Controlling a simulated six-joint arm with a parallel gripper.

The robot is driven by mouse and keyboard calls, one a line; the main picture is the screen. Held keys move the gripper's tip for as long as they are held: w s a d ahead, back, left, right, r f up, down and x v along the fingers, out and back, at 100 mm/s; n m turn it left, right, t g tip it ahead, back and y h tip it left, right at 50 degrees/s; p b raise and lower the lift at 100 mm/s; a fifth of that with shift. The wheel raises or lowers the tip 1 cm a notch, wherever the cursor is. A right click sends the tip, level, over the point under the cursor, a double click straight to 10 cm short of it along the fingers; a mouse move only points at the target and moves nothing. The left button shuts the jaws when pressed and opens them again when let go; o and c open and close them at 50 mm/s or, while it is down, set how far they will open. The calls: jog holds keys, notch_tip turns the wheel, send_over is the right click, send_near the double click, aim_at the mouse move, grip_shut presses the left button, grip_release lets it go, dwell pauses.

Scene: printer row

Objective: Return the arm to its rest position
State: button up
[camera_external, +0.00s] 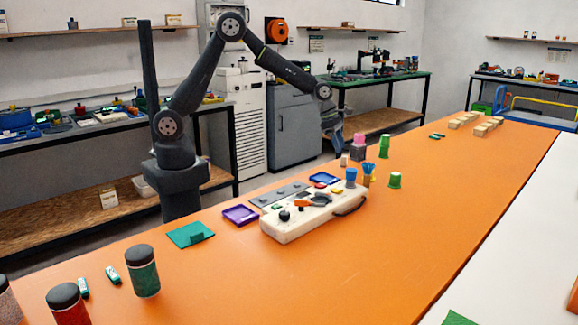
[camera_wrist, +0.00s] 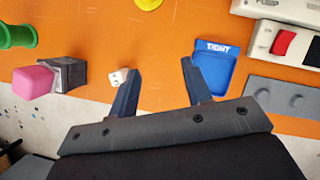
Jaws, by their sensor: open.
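My gripper (camera_wrist: 158,82) is open, with nothing between its two dark fingers in the wrist view. It hangs above the orange table (camera_external: 400,235), near its back edge. In the external view my gripper (camera_external: 333,130) points downward at the end of my raised, bent arm, left of the pink-topped block. A small white die-like cube (camera_wrist: 119,77) lies just left of the left finger in the wrist view. A blue tray labelled "TIGHT" (camera_wrist: 216,70) lies beside the right finger. The fingertips' exact height above the table is hard to tell.
A pink-topped dark block (camera_external: 359,140), green spools (camera_external: 384,146) and a blue cup (camera_external: 351,176) stand close to my gripper. A white control box (camera_external: 310,215) sits in front. Jars (camera_external: 142,270) stand at the near left. The table's right half is mostly clear.

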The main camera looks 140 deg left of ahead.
jog(key=w+d+r+m+h, duration=0.1)
jog(key=w+d+m, duration=0.1)
jog(key=w+d, duration=0.5)
jog(key=w+d+m+h, duration=0.1)
jog(key=w+d+m, duration=0.15)
jog(key=d, duration=0.95)
jog(key=w+d+r+m, duration=0.1)
jog(key=w+d+m, duration=0.1)
jog(key=w+d, duration=0.5)
jog(key=s+d+m+g+h, duration=0.1)
jog(key=d+m, duration=0.5)
jog(key=d, duration=2.4)
jog(key=shift+d+f+h, duration=0.25)
jog(key=shift+h, duration=0.65)
